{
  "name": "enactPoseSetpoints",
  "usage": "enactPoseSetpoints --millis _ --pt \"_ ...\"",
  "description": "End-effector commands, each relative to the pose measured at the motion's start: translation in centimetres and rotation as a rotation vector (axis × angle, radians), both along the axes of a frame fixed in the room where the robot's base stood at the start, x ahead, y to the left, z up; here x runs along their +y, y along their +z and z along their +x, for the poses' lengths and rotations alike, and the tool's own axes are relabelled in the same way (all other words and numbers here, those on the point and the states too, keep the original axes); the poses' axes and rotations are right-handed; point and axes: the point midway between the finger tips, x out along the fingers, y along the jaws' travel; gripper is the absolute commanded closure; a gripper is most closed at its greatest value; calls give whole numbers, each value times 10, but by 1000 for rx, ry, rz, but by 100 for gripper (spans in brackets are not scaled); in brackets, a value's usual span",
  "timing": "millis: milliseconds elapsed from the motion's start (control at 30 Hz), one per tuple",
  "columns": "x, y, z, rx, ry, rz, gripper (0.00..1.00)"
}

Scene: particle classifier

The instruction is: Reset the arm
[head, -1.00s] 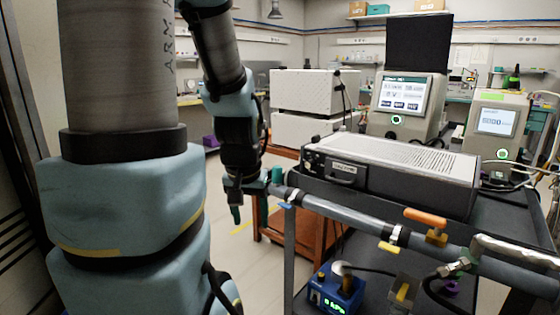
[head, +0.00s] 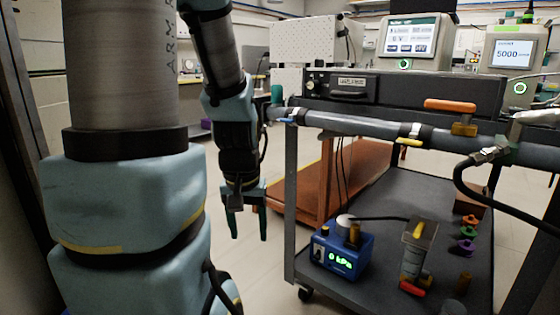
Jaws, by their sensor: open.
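My gripper (head: 248,226) hangs at the lower end of my arm, left of the cart in the head view. Its two fingers point down and stand apart, with nothing between them. It is in front of a low brown wooden stand (head: 335,180) and left of the cart's front post. My gripper looks clear of the cart, though the exact distance cannot be told. My thick upper arm links fill the left of the view.
A grey pipe (head: 360,124) with an orange-handled valve (head: 450,105) runs along the cart's upper level. A black-fronted instrument (head: 400,88) sits behind it. The lower shelf (head: 375,220) carries a blue gauge box (head: 341,257) reading 0 kPa and several small fittings. Bare floor lies below my gripper.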

Motion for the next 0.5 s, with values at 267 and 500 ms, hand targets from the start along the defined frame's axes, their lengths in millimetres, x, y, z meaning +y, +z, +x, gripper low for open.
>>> enactPoseSetpoints --millis 267,500 --pt "0 -43 -2 12 0 1 36" --pt "0 -65 -4 19 0 1 36"
